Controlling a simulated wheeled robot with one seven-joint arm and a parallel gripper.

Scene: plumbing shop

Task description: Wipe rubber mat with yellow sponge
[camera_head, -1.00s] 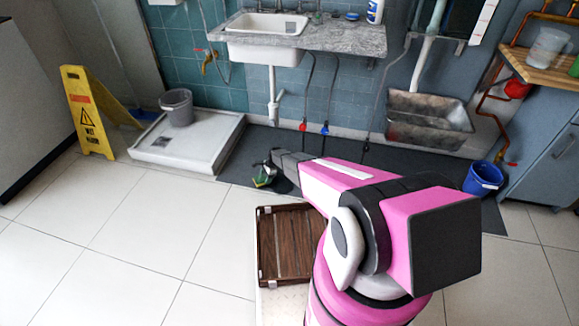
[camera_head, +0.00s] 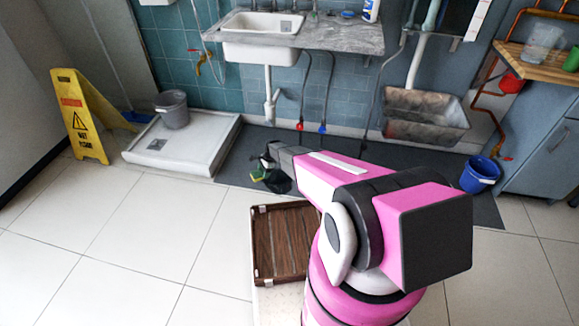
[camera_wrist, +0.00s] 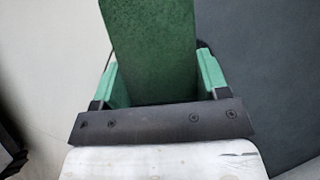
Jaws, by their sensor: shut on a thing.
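The rubber mat is a dark grey sheet (camera_head: 234,172) on the floor below the sink, and it also fills the right side of the wrist view (camera_wrist: 275,75). My gripper (camera_head: 266,166) is over the mat's front left part. It is shut on the sponge (camera_head: 258,177), which shows yellow and green in the head view. In the wrist view the sponge's green face (camera_wrist: 153,45) sticks out between the green fingers of my gripper (camera_wrist: 155,80). I cannot tell whether the sponge touches the mat.
A white shower tray (camera_head: 160,155) with a grey bucket (camera_head: 172,110) lies left of the mat. A blue bucket (camera_head: 480,175) stands at the mat's right end. A stone trough (camera_head: 425,118) is behind. A brown slatted crate (camera_head: 283,245) is in front.

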